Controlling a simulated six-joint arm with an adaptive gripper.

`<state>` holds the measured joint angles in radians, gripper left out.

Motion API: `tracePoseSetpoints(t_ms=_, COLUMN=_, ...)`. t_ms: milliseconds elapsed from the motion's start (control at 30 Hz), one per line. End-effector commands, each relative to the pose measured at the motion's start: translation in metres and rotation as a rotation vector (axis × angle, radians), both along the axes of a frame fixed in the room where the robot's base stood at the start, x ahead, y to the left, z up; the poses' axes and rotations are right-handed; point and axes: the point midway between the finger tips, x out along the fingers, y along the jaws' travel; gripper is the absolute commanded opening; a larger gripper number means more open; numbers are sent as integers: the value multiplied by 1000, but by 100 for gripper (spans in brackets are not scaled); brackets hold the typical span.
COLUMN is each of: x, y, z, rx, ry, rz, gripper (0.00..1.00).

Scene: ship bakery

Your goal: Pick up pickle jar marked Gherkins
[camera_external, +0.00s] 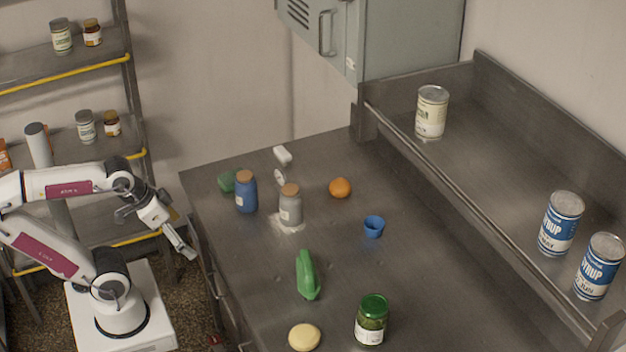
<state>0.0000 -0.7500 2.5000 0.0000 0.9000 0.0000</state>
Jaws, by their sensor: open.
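A glass jar with a green lid and dark green contents (371,320) stands upright near the front of the metal counter (240,290). It has a pale label whose words are too small to read; it looks like the pickle jar. My gripper (188,252) is open and empty, off the counter's left edge. It points down and right, well to the left of the jar and apart from everything on the counter.
A green bottle (307,275) and a round yellow item (304,337) lie left of the jar. A blue cup (373,227), an orange (340,188), a grey jar (290,205) and a blue jar (246,192) stand farther back. A raised shelf (480,170) holds cans.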

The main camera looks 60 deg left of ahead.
Motion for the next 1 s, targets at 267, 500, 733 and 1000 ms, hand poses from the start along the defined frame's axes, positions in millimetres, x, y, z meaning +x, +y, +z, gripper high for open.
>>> tracePoseSetpoints(t_ms=267, x=0, y=0, z=0, rx=0, ry=0, rz=0, gripper=71)
tracePoseSetpoints(t_ms=500, x=1, y=0, z=0, rx=0, ry=-1, rz=0, gripper=71)
tracePoseSetpoints(t_ms=733, x=18, y=-2, z=1, rx=5, ry=-27, rz=-13, gripper=71)
tracePoseSetpoints(t_ms=1000, x=76, y=-12, z=1, rx=17, ry=-120, rz=-57, gripper=71)
